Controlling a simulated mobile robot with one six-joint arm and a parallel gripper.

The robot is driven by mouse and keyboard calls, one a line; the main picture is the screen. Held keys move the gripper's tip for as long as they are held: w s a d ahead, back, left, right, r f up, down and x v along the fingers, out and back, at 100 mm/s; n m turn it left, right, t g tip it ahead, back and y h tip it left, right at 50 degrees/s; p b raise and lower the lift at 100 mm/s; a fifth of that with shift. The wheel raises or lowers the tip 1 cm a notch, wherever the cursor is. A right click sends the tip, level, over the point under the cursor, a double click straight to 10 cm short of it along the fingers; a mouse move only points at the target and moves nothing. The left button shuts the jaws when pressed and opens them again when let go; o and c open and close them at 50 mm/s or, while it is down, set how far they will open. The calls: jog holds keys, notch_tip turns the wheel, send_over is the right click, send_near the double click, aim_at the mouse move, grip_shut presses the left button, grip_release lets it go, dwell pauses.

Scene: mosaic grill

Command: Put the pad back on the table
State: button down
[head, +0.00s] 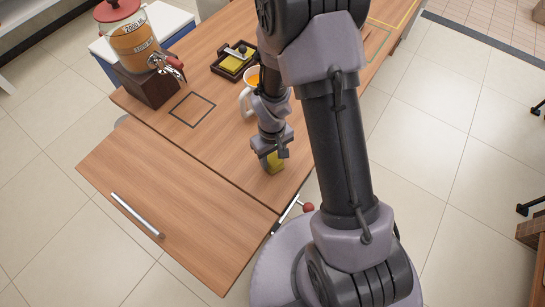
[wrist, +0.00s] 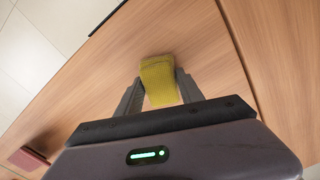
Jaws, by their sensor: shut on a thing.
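The yellow-green pad (head: 273,162) is in my gripper (head: 271,150) over the wooden table (head: 215,140), near the seam by the hinged leaf. In the wrist view the pad (wrist: 160,80) sits between the two dark fingers of my gripper (wrist: 158,92), which are shut on it. The pad is at or close above the table top; I cannot tell whether it touches.
A drink dispenser (head: 135,50) stands on a wooden block at the back left. A dark tray (head: 234,62) and a white mug (head: 247,100) with orange drink are behind my gripper. A square outline (head: 192,109) is bare. The leaf (head: 170,205) carries a metal handle (head: 137,215).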

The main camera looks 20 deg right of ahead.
jog(key=c, duration=0.7)
grip_release()
jog(key=shift+c, duration=0.2)
notch_tip(320, 180, up, 14)
jog(key=p, duration=0.6)
notch_tip(320, 180, up, 12)
jog(key=m+t, duration=0.2)
jog(key=m, duration=0.1)
send_over(272, 156)
jog(key=s+a, duration=0.1)
jog(key=s, duration=0.1)
jog(key=s+a+r+m+t+y, duration=0.2)
jog(key=s+a+r+m+t, duration=0.1)
jog(key=s+r, duration=0.8)
jog(key=shift+s+a+r+m+t, duration=0.3)
jog(key=shift+r+m+t, duration=0.2)
jog(key=shift+m, duration=0.1)
jog(key=shift+f+b, duration=0.15)
jog(key=shift+b, duration=0.15)
